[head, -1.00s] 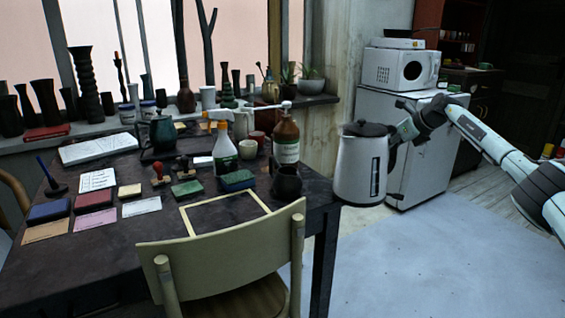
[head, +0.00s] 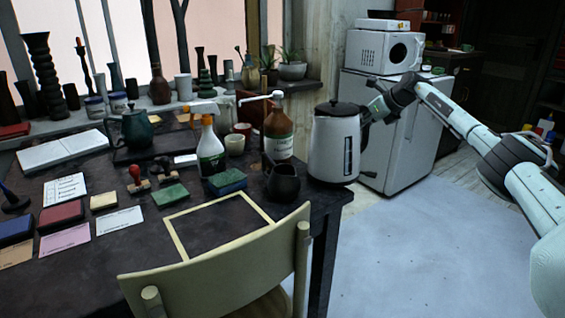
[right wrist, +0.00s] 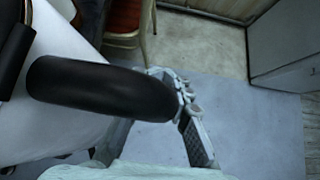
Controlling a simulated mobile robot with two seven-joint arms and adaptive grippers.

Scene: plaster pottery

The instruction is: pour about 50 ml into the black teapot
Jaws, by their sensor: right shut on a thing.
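A white kettle (head: 335,146) with a black lid is upright at the right end of the dark table. My right gripper (head: 376,110) is shut on the kettle's black handle, which fills much of the right wrist view (right wrist: 95,88); a finger (right wrist: 190,115) shows beyond it. I cannot tell whether the kettle's base touches the table. A dark, greenish-black teapot (head: 131,130) stands on a dark tray at the back left of the table, well left of the kettle. A small black pitcher (head: 284,184) stands just left of the kettle. My left gripper is not in view.
A brown pump bottle (head: 278,133), a spray bottle (head: 211,152) and cups (head: 234,144) stand between the kettle and teapot. Stamps, ink pads and an empty frame (head: 221,218) cover the front. A chair (head: 225,262) stands before the table (head: 95,268).

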